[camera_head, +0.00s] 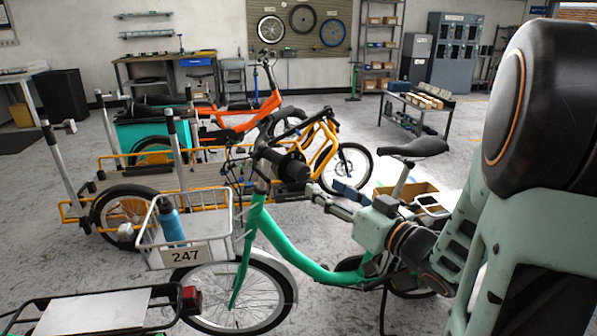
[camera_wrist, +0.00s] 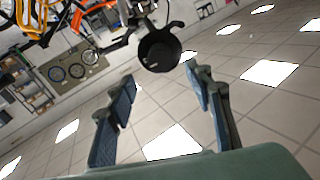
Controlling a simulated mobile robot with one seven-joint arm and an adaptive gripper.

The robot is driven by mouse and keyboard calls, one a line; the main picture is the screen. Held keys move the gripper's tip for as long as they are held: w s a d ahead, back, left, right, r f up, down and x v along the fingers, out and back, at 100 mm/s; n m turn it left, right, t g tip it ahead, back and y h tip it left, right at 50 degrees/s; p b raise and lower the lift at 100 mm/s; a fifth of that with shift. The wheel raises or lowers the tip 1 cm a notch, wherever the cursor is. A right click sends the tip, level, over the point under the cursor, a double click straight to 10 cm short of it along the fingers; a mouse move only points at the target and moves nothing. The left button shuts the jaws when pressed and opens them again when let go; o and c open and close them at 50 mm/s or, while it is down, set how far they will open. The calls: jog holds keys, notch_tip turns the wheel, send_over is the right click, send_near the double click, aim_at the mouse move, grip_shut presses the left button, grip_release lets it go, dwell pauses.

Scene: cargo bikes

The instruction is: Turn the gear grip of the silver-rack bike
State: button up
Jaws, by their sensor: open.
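A green bike (camera_head: 262,226) with a silver-white wire front rack (camera_head: 196,225) stands in the middle of the head view. The rack holds a blue bottle (camera_head: 171,222) and bears a plate reading 247. The bike's thick black handlebar grip (camera_head: 293,168) points toward my arm. In the wrist view the round dark end of the grip (camera_wrist: 158,50) shows just beyond the fingertips, between the two finger lines. My gripper (camera_head: 325,191) is open and empty, a little below and right of the grip in the head view. Its blue-padded fingers (camera_wrist: 160,77) are spread apart, with no clear contact.
The green bike's black saddle (camera_head: 414,147) and a cardboard box (camera_head: 405,190) lie near my arm. A yellow cargo bike (camera_head: 325,155) and an orange bike (camera_head: 245,122) stand behind. A black rack (camera_head: 95,305) with a red light is at lower left.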

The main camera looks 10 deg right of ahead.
aim_at(304, 175)
jog(key=x, duration=1)
jog(key=shift+w+a+f, duration=0.1)
jog(key=shift+w, duration=0.1)
jog(key=c, duration=1.2)
jog(key=shift+o, duration=0.2)
jog(key=shift+b, duration=0.3)
